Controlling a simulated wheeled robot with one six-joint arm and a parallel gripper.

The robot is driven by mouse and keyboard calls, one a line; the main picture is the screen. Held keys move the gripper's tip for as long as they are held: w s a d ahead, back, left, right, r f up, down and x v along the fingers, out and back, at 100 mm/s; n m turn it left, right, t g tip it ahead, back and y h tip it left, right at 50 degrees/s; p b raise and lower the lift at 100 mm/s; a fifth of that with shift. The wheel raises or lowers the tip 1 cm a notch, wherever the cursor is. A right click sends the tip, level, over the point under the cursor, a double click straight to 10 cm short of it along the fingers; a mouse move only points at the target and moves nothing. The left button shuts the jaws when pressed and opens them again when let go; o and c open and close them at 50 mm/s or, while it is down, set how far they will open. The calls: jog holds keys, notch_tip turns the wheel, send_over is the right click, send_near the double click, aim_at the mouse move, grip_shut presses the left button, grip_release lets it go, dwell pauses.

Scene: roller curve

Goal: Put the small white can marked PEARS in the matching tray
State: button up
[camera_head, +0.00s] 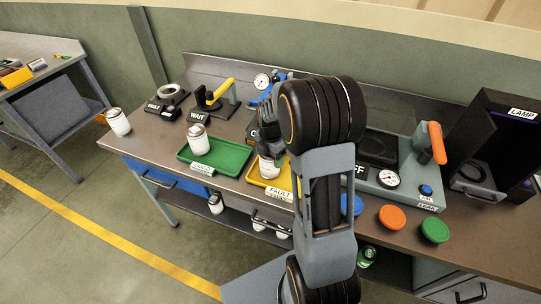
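My gripper (269,148) points down over the yellow tray (254,179), whose front label appears to read FAULT. A white can (268,168) is right under or between its fingers; I cannot tell whether they are shut on it. My arm hides part of this tray. Another white can (197,140) stands in the green tray (233,158), whose label is too small to read surely. A third white can (118,122) stands at the bench's left end. The print on the cans is too small to read, so I cannot tell which is marked PEARS.
A yellow-handled device labelled WAIT (217,96) stands behind the green tray. A grey gauge unit (398,180) and a dark LAMP box (500,140) are at right. Orange (392,218) and green (435,229) discs lie in front. Several cans stand on the lower shelf.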

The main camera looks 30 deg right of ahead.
jog(key=o, duration=0.4)
notch_tip(320, 180, up, 12)
jog(key=shift+f+b, duration=0.2)
jog(key=shift+b, duration=0.1)
jog(key=shift+s+a+r, duration=0.1)
jog(key=shift+r, duration=0.2)
jog(key=s+a+m+t, duration=0.2)
jog(key=s+a+m, duration=0.2)
jog(key=s+m, duration=0.4)
jog(key=s+a+r+m+t, duration=0.1)
jog(key=s+a+m, duration=0.4)
jog(key=m, duration=0.9)
jog(key=shift+s+r+t, duration=0.25)
jog(key=shift+s+t, duration=0.45)
jog(key=shift+s, duration=0.8)
jog(key=shift+a, duration=0.1)
